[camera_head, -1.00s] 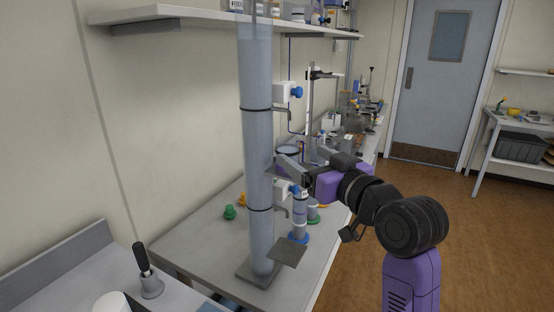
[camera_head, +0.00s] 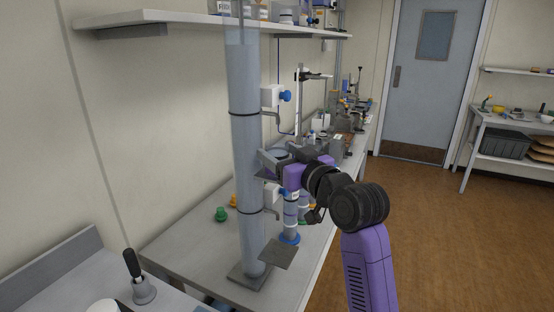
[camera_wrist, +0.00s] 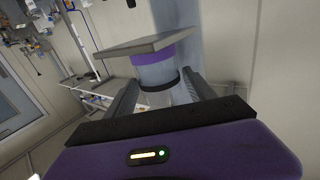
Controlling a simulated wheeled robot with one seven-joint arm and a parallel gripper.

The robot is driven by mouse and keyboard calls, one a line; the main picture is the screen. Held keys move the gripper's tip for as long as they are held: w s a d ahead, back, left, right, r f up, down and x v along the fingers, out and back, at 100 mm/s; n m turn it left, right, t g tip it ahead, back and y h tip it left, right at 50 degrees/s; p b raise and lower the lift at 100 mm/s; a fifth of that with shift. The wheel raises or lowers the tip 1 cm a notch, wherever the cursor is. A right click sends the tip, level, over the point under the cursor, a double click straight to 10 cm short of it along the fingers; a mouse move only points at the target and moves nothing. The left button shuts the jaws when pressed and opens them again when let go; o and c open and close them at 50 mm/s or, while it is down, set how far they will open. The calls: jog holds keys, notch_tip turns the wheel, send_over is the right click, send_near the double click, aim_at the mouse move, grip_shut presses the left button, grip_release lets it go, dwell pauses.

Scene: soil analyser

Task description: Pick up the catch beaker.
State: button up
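The catch beaker (camera_wrist: 157,75) is a clear cylinder with a purple band and a dark ring. In the wrist view it meets a flat grey plate (camera_wrist: 145,45) at its purple end. In the head view the beaker (camera_head: 278,153) shows partly beside the tall column, behind my gripper (camera_head: 270,163). In the wrist view my gripper (camera_wrist: 163,88) is open, with one finger on each side of the beaker. Small gaps seem to show on both sides, but contact is hard to judge.
The tall water-filled column (camera_head: 246,150) stands close to my fingers, with a blue-knobbed tap (camera_head: 285,96) above. A lower grey plate (camera_head: 278,253) juts out over the bench (camera_head: 190,255). Blue-based cylinders (camera_head: 290,222) stand below my gripper. The floor to the right is clear.

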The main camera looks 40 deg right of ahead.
jog(key=c, duration=1.1)
jog(key=shift+r, duration=0.15)
